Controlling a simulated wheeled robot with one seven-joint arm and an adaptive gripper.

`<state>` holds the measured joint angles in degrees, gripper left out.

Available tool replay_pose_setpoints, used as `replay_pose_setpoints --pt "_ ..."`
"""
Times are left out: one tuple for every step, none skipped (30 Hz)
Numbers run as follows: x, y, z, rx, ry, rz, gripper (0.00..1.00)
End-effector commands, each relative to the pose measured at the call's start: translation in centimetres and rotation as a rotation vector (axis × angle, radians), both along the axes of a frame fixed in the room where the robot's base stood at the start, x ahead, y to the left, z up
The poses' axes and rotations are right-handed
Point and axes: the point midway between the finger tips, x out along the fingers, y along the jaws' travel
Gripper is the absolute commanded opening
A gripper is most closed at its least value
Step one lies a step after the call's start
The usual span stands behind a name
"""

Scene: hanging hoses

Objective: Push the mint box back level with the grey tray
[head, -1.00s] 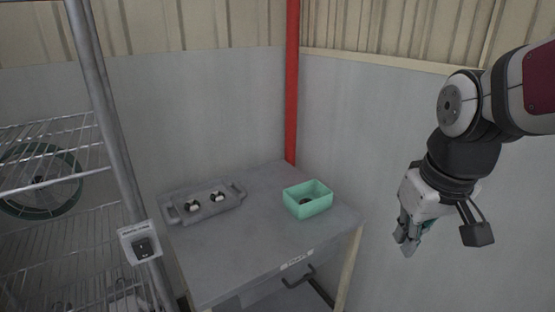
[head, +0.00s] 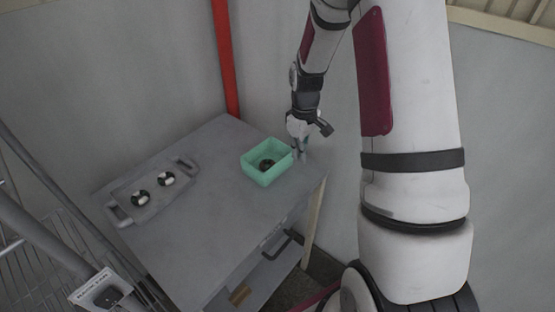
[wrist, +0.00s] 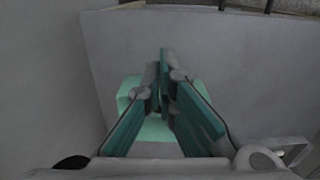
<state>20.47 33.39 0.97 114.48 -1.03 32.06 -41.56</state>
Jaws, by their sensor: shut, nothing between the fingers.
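The mint box (head: 256,174) is an open-topped, square box standing upright on the grey table, with a dark ring-like item inside. The grey tray (head: 154,190) lies to its left, with two handles and two black-and-white round pieces in it. My gripper (head: 301,154) is shut and empty, pointing down just right of the mint box, close to its right wall. Whether it touches the box cannot be told. In the wrist view the shut fingers (wrist: 164,68) cover the middle of the mint box (wrist: 131,88), which shows on both sides of them.
The grey table (head: 205,220) has free room between tray and box and in front of them. A red post (head: 225,60) and walls stand behind. A wire shelf (head: 40,240) is at the left. A handle (head: 285,243) sits below the table's edge.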

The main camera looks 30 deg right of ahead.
Motion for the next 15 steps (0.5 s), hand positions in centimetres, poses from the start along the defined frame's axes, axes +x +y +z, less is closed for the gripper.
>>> replay_pose_setpoints --pt "-0.1 -0.1 -0.2 0.001 0.003 0.001 0.0" --pt "-0.1 -0.1 -0.4 0.001 0.003 0.002 0.0" --pt "-0.1 -0.1 -0.7 0.002 0.004 0.002 0.0" --pt "-0.1 -0.1 -1.0 0.002 0.004 0.002 0.0" --pt "-0.1 -0.1 -1.3 0.002 0.004 0.002 0.0" --pt "-0.1 0.0 -1.8 0.002 0.004 0.002 0.0" --pt "-0.1 0.0 -2.2 0.002 0.005 0.002 0.0" --pt "-0.2 0.0 -2.7 0.002 0.006 0.002 0.0" --pt "-0.2 0.0 -3.4 0.002 0.005 0.002 0.0" --pt "-0.2 0.0 -3.9 0.002 0.006 0.002 0.0" --pt "-0.2 0.0 -4.5 0.002 0.006 0.002 0.0" --pt "-0.2 0.0 -5.2 0.002 0.006 0.002 0.0" --pt "-0.2 0.0 -5.7 0.003 0.007 0.002 0.0" --pt "-0.2 0.0 -6.2 0.002 0.005 0.002 0.0" --pt "-0.2 0.0 -7.0 0.003 0.007 0.003 0.0"
